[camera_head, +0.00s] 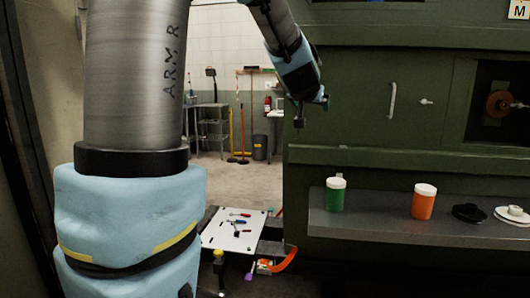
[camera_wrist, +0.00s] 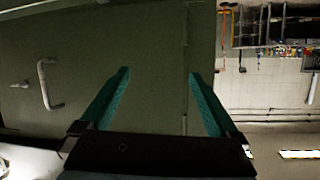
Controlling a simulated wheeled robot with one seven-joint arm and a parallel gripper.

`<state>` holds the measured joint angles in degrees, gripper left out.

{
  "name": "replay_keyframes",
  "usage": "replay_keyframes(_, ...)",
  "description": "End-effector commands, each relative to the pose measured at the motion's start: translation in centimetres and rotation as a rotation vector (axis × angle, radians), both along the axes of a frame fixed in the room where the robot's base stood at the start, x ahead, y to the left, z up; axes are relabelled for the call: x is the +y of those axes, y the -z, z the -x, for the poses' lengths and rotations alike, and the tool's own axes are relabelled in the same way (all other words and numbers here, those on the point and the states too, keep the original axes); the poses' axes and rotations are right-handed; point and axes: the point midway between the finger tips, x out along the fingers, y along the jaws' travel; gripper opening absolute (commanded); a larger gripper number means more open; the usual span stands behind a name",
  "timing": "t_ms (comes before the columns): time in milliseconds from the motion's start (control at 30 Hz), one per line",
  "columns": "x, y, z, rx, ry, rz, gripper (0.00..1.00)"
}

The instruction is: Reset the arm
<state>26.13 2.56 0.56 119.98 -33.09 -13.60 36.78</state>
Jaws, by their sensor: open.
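My gripper (camera_head: 310,112) is raised in the air in the upper middle of the head view, in front of the left part of the dark green wall (camera_head: 345,75). Its two teal fingers stand wide apart in the wrist view (camera_wrist: 160,85), with nothing between them but the green surface behind. My arm comes down from the top of the head view. The large grey and light-blue link at the left hides part of the room.
A grey shelf (camera_head: 400,229) holds a green jar (camera_head: 335,195), an orange jar (camera_head: 424,202), a black lid-like piece (camera_head: 468,213) and a white one (camera_head: 512,215). A handle (camera_head: 392,100) sticks out of the wall. A white board (camera_head: 230,232) with tools lies low in the middle.

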Motion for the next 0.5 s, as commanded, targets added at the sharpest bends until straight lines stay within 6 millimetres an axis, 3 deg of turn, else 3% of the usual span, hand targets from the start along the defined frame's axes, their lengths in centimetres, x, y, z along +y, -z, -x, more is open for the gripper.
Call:
replay_keyframes(33,1.9,3.4,1.0,0.094,-0.005,-0.015,0.96)
replay_keyframes(200,7.4,13.1,6.3,0.411,-0.044,-0.046,0.96)
replay_keyframes(400,14.1,21.7,15.1,0.77,-0.154,-0.086,0.96)
replay_keyframes(500,16.6,24.1,19.2,0.907,-0.212,-0.104,0.96)
